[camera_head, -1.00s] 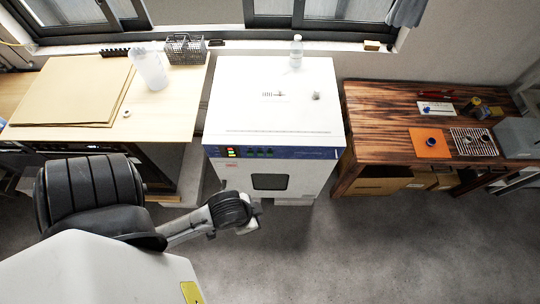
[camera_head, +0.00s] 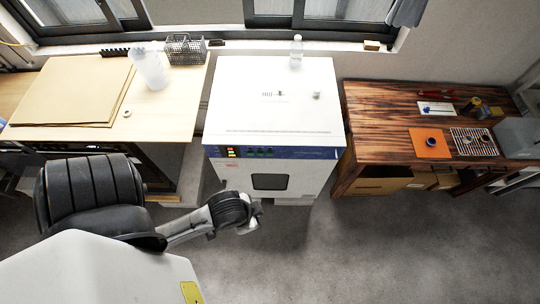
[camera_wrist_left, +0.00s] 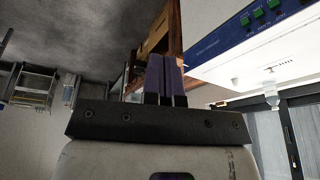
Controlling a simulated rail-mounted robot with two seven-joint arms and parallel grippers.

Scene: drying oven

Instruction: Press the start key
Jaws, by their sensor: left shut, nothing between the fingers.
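The drying oven (camera_head: 275,100) is a white box with a blue control strip (camera_head: 290,153) along its upper front edge. The strip has a lit display (camera_head: 232,152) at its left and several green keys (camera_head: 258,151). In the left wrist view the blue strip (camera_wrist_left: 222,45) and green keys (camera_wrist_left: 258,14) are at the upper right. I cannot read which key is start. My left gripper (camera_wrist_left: 167,75) is shut and empty, with its fingers apart from the panel. In the head view my left arm's wrist (camera_head: 235,210) is in front of the oven's lower left. My right gripper is out of view.
A light wooden table (camera_head: 180,110) with boards, a jug (camera_head: 152,68) and a wire basket (camera_head: 185,49) stands left of the oven. A dark wooden bench (camera_head: 385,120) stands to its right. A bottle (camera_head: 296,52) stands at the oven's back. The floor in front is clear.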

